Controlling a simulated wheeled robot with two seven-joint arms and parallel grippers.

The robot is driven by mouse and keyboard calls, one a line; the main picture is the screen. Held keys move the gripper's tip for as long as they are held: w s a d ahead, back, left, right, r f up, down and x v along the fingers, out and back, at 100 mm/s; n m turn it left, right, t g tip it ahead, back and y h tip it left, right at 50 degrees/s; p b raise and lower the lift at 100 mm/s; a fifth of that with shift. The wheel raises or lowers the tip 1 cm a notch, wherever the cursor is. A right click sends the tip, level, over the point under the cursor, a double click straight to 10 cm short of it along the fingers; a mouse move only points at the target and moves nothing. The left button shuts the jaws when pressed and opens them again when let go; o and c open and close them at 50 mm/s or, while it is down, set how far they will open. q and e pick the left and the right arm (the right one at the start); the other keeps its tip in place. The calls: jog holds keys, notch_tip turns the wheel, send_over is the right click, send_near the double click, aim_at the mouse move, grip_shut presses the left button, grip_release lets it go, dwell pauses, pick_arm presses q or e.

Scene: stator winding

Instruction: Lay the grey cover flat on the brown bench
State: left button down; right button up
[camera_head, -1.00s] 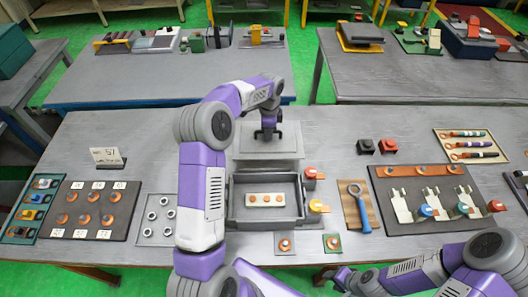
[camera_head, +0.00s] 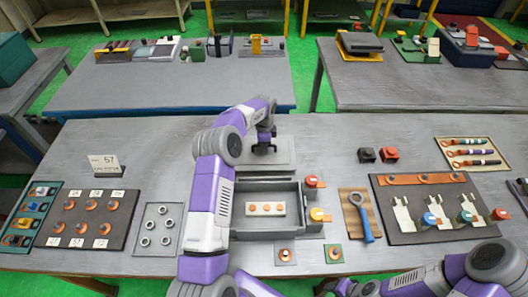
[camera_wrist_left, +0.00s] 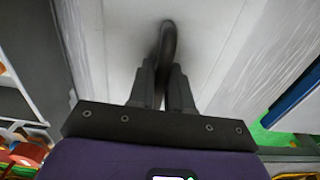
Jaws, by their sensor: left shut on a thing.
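The grey cover (camera_head: 283,158) is a flat plate with a dark handle, just behind the open grey box in the head view. My left gripper (camera_head: 264,148) points down over it and is shut on its handle. In the left wrist view the handle (camera_wrist_left: 167,42) stands between the fingers (camera_wrist_left: 162,80), with the pale cover (camera_wrist_left: 118,40) below. The cover looks level; I cannot tell whether it touches the bench. The bench (camera_head: 330,140) looks grey, not brown. My right gripper (camera_head: 328,288) is partly visible at the bottom edge; its jaws are unclear.
The grey box (camera_head: 240,236) holds a pale block with orange discs. Black and red blocks (camera_head: 389,154) stand right of the cover. A blue-handled tool (camera_head: 366,232) and part boards lie further right, more boards at left.

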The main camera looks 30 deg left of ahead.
pick_arm(q)
jog(key=shift+f, duration=1.65)
jog(key=shift+f, duration=0.1)
jog(key=c, duration=1.5)
grip_release()
jog(key=shift+f, duration=0.15)
jog(key=o, duration=0.5)
jog(key=shift+c, duration=0.2)
jog(key=shift+r, duration=0.2)
notch_tip(320, 180, up, 12)
jog(key=shift+r, duration=0.1)
jog(key=shift+p, duration=0.3)
